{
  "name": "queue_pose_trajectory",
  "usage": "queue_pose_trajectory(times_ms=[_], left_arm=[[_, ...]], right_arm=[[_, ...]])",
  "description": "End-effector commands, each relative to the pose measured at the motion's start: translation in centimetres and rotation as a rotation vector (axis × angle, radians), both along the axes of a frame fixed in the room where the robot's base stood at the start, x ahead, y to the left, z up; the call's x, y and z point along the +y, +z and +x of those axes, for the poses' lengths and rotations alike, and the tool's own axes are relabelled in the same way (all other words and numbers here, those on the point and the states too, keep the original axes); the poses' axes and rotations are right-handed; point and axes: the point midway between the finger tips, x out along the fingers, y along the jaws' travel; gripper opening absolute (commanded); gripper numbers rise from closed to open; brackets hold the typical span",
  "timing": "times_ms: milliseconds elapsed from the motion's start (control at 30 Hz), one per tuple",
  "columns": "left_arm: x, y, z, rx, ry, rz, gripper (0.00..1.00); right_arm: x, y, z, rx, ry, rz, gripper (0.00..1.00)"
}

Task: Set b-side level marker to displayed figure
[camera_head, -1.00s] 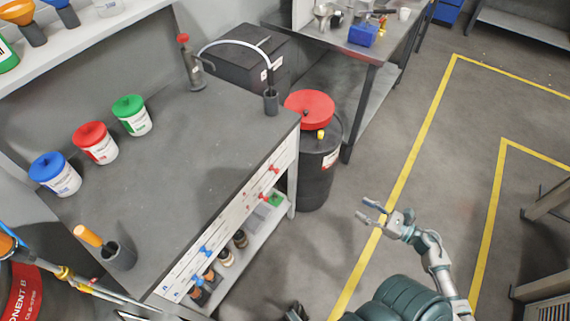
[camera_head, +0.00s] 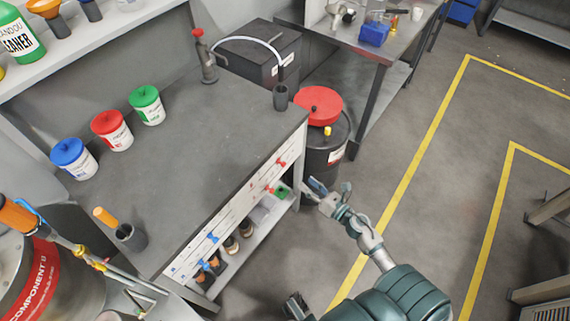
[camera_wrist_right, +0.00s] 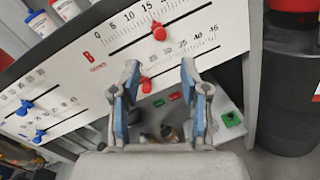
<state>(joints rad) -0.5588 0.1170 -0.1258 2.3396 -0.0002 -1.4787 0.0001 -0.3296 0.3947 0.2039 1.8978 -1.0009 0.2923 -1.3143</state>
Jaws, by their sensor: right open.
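The white scale panel (camera_head: 240,205) on the bench front has red markers on its right part and blue markers on its left. In the right wrist view, the part lettered B has an upper red marker (camera_wrist_right: 158,32) below the numbers around 15 and a lower red marker (camera_wrist_right: 146,85) on a second scale. My right gripper (camera_head: 329,190) is open and empty, just right of the bench's end. In the wrist view its fingers (camera_wrist_right: 160,66) point at the panel, with the lower red marker between them in the picture.
Blue markers (camera_wrist_right: 25,107) sit on the left scales. A black drum with a red funnel lid (camera_head: 318,105) stands by the bench's right end. A shelf (camera_head: 262,225) with small items lies under the panel. The marked floor to the right is clear.

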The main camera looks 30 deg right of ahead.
Motion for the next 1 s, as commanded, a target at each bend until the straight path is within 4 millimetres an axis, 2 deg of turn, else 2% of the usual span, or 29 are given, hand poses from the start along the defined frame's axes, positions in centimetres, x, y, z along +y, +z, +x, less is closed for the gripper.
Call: queue_pose_trajectory(times_ms=[33, 300, 500, 700, 967, 1000], left_arm=[[0.0, -0.2, 0.1, 0.001, 0.0, 0.0, 0.45], [-0.1, -1.3, 0.3, 0.001, -0.001, -0.001, 0.45], [-0.1, -1.7, 0.2, 0.005, -0.001, 0.0, 0.45], [-0.1, -1.7, 0.2, 0.004, 0.0, 0.0, 0.45], [-0.1, -1.7, 0.3, 0.004, 0.0, 0.0, 0.45], [-0.1, -1.7, 0.3, 0.003, -0.001, 0.0, 0.45]], right_arm=[[0.2, 0.3, 1.3, -0.005, 0.002, -0.004, 0.45], [1.7, 0.3, 7.5, -0.005, 0.001, -0.004, 0.45], [2.6, 0.1, 10.7, -0.002, 0.0, -0.004, 0.45], [2.9, 0.1, 12.0, -0.002, 0.0, -0.003, 0.45], [2.9, 0.1, 12.1, -0.001, 0.0, -0.003, 0.45], [2.9, 0.1, 12.1, -0.001, 0.0, -0.003, 0.38]])
